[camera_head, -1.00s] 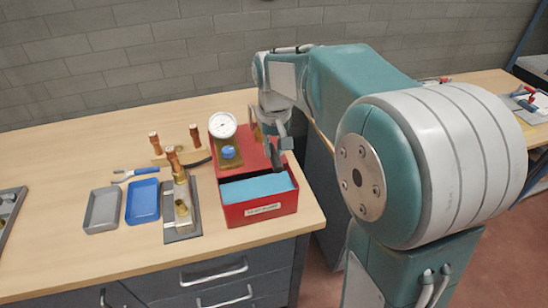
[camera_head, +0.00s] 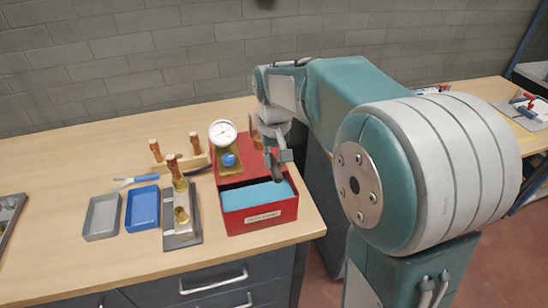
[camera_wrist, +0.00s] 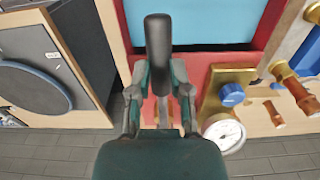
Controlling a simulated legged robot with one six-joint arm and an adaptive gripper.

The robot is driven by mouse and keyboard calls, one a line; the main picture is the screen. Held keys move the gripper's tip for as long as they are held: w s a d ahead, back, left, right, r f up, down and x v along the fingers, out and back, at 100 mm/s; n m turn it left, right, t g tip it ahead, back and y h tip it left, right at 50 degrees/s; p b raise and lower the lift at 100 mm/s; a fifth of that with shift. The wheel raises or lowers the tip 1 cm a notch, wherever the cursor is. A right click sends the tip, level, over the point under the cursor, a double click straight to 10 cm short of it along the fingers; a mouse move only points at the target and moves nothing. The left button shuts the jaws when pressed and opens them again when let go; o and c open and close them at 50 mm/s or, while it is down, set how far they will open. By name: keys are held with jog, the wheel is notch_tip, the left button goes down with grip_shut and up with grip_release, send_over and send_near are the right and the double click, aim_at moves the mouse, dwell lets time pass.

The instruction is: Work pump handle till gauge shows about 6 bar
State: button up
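The red test pump (camera_head: 231,214) stands near the bench's right front corner, its open tank showing blue inside. Its round white gauge (camera_head: 222,133) is at the back, above a blue knob (camera_head: 228,159). The gauge also shows in the wrist view (camera_wrist: 223,133), but its reading is too small to tell. My gripper (camera_wrist: 159,85) has its fingers on both sides of the black grip of the pump handle (camera_wrist: 158,38) and appears shut on it. In the head view my gripper (camera_head: 277,157) is over the tank's right side, with the dark grip pointing down towards the tank.
A grey tray (camera_head: 102,232) and a blue tray (camera_head: 128,222) lie left of the pump. A metal plate with brass and copper fittings (camera_head: 181,240) stands between them and the pump. More copper pieces (camera_head: 193,140) stand behind.

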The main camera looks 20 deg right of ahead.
jog(key=shift+f, duration=0.25)
notch_tip(320, 180, up, 13)
jog(key=shift+f, duration=0.15)
dwell(0.9)
jog(key=shift+f, duration=0.1)
dwell(0.6)
jog(key=shift+f, duration=2.25)
